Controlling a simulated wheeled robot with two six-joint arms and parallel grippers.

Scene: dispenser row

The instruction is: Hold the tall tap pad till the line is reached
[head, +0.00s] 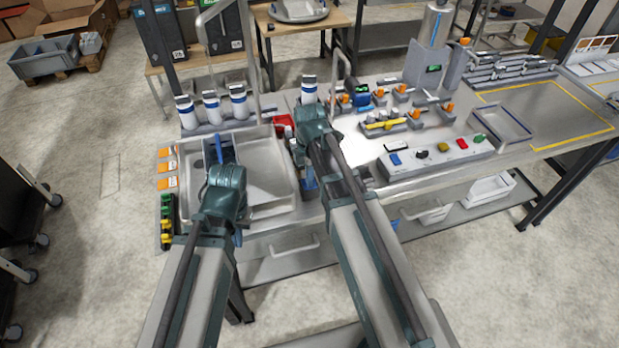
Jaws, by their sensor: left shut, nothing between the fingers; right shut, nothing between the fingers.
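A tall, thin grey arched pipe (250,57), which looks like the tall tap, rises behind the metal basin (272,172). I cannot pick out its pad or a fill line. A dark blue object (221,150) stands in the basin's left part, just beyond my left gripper. My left gripper (226,182) is over the basin's front left; its fingertips are mostly hidden by the wrist. My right gripper (313,125) is at the basin's right edge, near a small red item (284,122); its fingertips are hidden too. Neither visibly holds anything.
White bottles with blue bands (211,106) stand behind the basin; another bottle (309,90) is behind my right gripper. A control box (436,156) with coloured knobs and orange-topped valves (400,92) are to the right. A yellow-outlined area (545,112) lies mostly clear.

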